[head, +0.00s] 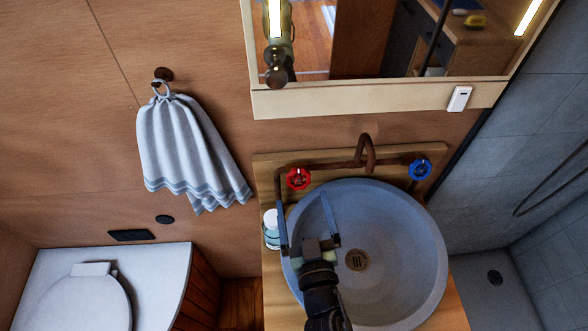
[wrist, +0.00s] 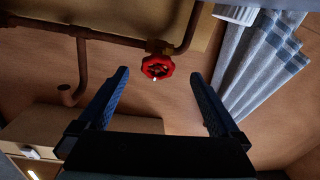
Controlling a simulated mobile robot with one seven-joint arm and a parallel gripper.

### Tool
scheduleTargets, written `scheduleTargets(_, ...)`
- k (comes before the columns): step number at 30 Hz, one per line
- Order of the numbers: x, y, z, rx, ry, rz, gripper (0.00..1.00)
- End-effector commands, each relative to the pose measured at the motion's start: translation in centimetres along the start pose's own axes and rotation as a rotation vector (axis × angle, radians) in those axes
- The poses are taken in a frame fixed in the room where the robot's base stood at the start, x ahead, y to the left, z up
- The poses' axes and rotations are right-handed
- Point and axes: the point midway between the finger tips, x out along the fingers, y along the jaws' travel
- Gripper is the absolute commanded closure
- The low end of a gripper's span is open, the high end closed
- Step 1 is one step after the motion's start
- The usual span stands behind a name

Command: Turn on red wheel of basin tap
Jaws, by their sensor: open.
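The red wheel (head: 298,178) is a small lobed knob on the left of the brown pipe tap (head: 366,152) above the round grey basin (head: 405,240). My gripper (head: 303,198) is open and empty over the left part of the basin, its fingers pointing toward the red wheel. In the wrist view, the red wheel (wrist: 157,67) shows between the two fingertips of my gripper (wrist: 159,73), with space on both sides. The fingers seem to stop short of it, and I see no contact. The blue wheel (head: 420,168) is on the tap's right.
A striped towel (head: 185,145) hangs on the wall at left. A small bottle (head: 271,225) stands left of the basin. A mirror cabinet (head: 390,98) is above the tap. The toilet (head: 85,300) is at lower left, and the tiled shower (head: 530,150) is at right.

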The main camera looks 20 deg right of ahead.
Motion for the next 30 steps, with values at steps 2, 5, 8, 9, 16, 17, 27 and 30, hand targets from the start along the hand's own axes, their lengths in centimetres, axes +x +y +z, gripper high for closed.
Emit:
scheduleTargets(2,0.8,0.0,-0.2,0.000,0.003,0.000,0.01)
scheduleTargets(5,2.3,0.1,-0.4,0.001,0.004,0.000,0.01)
scheduleTargets(8,3.8,0.0,-0.4,0.001,0.005,0.000,0.01)
scheduleTargets(9,4.4,0.1,-0.3,0.001,0.004,0.001,0.01)
scheduleTargets(16,6.7,0.0,-0.3,0.000,0.004,-0.001,0.01)
scheduleTargets(17,6.9,0.0,-0.3,0.000,0.004,-0.001,0.01)
scheduleTargets(27,7.2,0.0,-0.3,0.000,0.003,0.000,0.01)
scheduleTargets(30,7.2,0.0,-0.3,0.000,0.003,0.000,0.19)
